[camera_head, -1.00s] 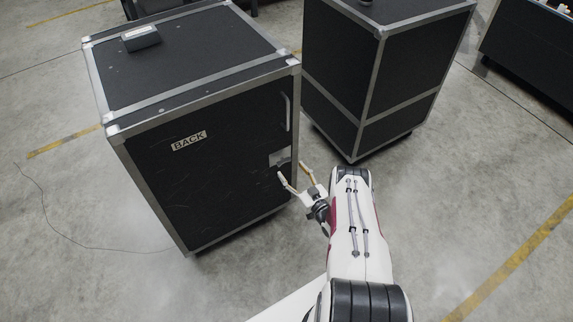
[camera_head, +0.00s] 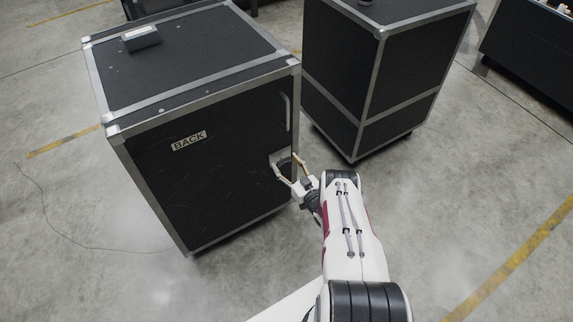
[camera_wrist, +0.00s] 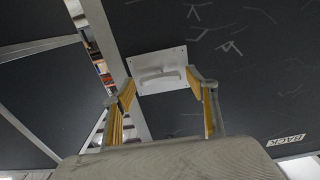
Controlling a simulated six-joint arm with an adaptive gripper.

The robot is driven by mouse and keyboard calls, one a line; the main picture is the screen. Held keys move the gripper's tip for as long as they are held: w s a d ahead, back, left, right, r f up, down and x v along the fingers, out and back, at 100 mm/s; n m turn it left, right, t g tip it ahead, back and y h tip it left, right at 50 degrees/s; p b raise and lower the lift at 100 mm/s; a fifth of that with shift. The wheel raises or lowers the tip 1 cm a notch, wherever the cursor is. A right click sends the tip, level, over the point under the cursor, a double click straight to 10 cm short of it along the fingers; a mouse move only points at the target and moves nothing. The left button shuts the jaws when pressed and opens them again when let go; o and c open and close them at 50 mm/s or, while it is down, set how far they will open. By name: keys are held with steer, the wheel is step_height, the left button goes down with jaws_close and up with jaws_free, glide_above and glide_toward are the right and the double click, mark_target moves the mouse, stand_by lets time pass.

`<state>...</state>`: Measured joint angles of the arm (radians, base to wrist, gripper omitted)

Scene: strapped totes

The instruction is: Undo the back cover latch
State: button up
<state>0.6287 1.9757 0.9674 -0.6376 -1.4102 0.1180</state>
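The back cover latch (camera_wrist: 158,68) is a pale plate with a raised handle bar on the black back face of a flight case (camera_head: 215,170). In the head view the latch plate (camera_head: 275,158) is low at the right edge of the face marked BACK (camera_head: 189,141). My gripper (camera_head: 285,168) is right at the plate with its yellow fingers spread. In the wrist view my gripper (camera_wrist: 163,92) is open, one finger on each side of the plate, with nothing between them but the latch ahead. I cannot tell whether a fingertip touches the plate.
A vertical grey handle (camera_head: 286,112) is on the same face above the latch. A second black case (camera_head: 375,85) stands close on the right, with a narrow gap between. A small grey box (camera_head: 141,38) lies on top of the first case.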

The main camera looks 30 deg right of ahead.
steer(key=c, duration=0.9)
steer(key=shift+n, duration=0.4)
steer(key=n, duration=0.3)
steer(key=shift+n, duration=0.4)
steer(key=n, duration=1.3)
steer(key=shift+a+f, duration=0.15)
steer(key=shift+n, duration=0.3)
